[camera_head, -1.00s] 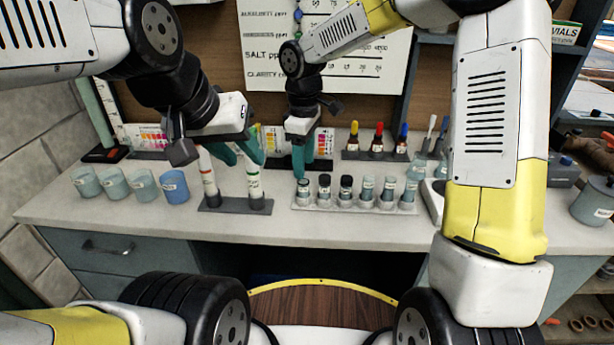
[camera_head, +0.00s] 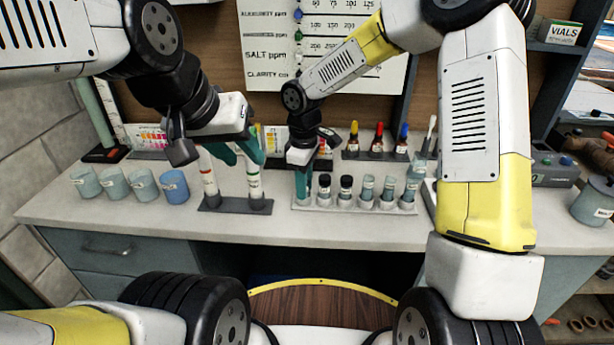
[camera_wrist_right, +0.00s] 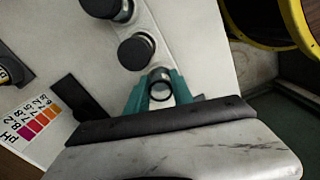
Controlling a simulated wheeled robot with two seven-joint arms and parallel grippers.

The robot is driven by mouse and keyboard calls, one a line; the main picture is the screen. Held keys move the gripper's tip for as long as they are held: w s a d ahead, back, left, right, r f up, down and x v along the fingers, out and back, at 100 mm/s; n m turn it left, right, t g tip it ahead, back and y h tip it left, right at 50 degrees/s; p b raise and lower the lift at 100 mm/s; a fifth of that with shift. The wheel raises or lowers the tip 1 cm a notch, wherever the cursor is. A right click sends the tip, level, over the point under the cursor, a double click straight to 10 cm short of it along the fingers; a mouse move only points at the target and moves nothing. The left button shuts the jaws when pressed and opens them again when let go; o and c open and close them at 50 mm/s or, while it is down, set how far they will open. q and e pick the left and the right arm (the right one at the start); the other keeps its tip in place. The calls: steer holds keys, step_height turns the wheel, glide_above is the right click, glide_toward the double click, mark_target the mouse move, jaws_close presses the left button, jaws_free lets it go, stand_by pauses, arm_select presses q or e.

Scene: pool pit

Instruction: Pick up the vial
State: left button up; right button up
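A grey rack (camera_head: 335,207) on the counter holds a row of small vials, some with black caps (camera_head: 325,182). My right gripper (camera_head: 303,190) is down at the rack's left end, over the leftmost vial. In the right wrist view, its teal fingers lie on both sides of a vial (camera_wrist_right: 160,88) with a dark round rim. I cannot tell whether they press on it. Two black caps (camera_wrist_right: 135,52) stand beside it there. My left gripper (camera_head: 238,158) is open and empty near two upright tubes with red (camera_head: 208,180) and green (camera_head: 253,183) markings.
Several cups, including a blue one (camera_head: 174,187), stand at the counter's left. Bottles with yellow, red and blue tops (camera_head: 378,142) stand behind the rack. A colour chart (camera_wrist_right: 38,120) lies near the gripper. The counter's front strip is clear.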

jaws_close()
steer(key=shift+r, duration=0.5)
steer(key=r, duration=0.2)
steer(key=shift+s+r, duration=0.3)
steer(key=shift+r, duration=0.1)
steer(key=s+d+r, duration=0.1)
steer(key=s, duration=1.4)
steer(key=shift+s+d, duration=0.15)
steer(key=shift+d, duration=0.15)
steer(key=shift+r, duration=0.2)
